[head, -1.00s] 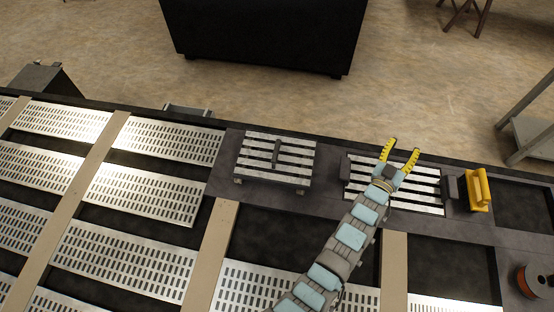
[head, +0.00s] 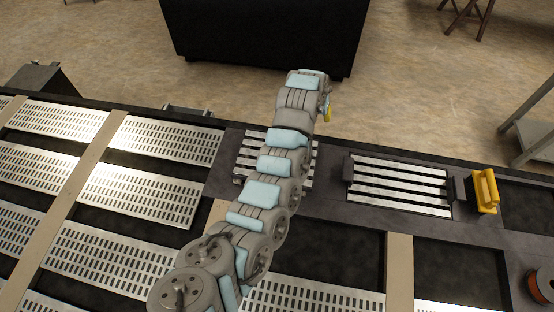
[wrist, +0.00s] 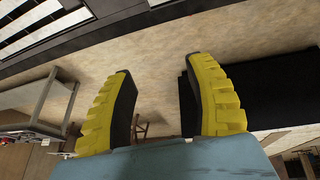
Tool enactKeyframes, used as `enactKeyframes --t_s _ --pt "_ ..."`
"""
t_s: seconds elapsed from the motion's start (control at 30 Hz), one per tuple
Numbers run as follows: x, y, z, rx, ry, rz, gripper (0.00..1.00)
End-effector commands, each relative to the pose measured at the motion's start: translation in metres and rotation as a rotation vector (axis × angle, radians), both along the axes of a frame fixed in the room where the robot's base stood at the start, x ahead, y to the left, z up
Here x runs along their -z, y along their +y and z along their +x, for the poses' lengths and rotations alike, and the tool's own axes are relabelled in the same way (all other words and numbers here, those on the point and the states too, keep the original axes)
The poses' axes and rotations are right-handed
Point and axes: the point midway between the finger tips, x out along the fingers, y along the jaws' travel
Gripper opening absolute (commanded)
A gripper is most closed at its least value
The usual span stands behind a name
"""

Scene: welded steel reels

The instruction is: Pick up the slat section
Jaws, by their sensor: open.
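A slatted metal panel (head: 248,151), light bars with dark gaps, stands on the dark deck and is partly hidden behind my arm in the head view. The handle seen on it earlier is now covered. A second slatted panel (head: 400,187) lies further right between two dark upright blocks. I cannot tell which panel is the slat section. My gripper (head: 327,108) is raised above and beyond the first panel, mostly hidden by my wrist. In the wrist view my gripper (wrist: 160,68) has its yellow fingers spread, with nothing between them.
A yellow handle-shaped block (head: 485,190) stands right of the second panel. An orange reel (head: 541,284) is at the lower right. Perforated plates (head: 140,185) fill the left. A black box (head: 262,35) stands on the floor beyond the deck edge.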

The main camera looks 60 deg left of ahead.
Motion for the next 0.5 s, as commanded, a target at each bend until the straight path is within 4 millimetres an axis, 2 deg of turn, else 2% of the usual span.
enactKeyframes --t_s 0.03,0.2,0.33,0.5 --pt "-0.004 0.008 -0.023 -0.013 0.05 -0.033 0.54" --pt "-0.021 0.015 -0.089 -0.047 0.208 -0.146 0.54" --pt "-0.032 0.013 -0.122 -0.064 0.286 -0.205 0.54" --pt "-0.033 0.011 -0.139 -0.074 0.326 -0.237 0.54"
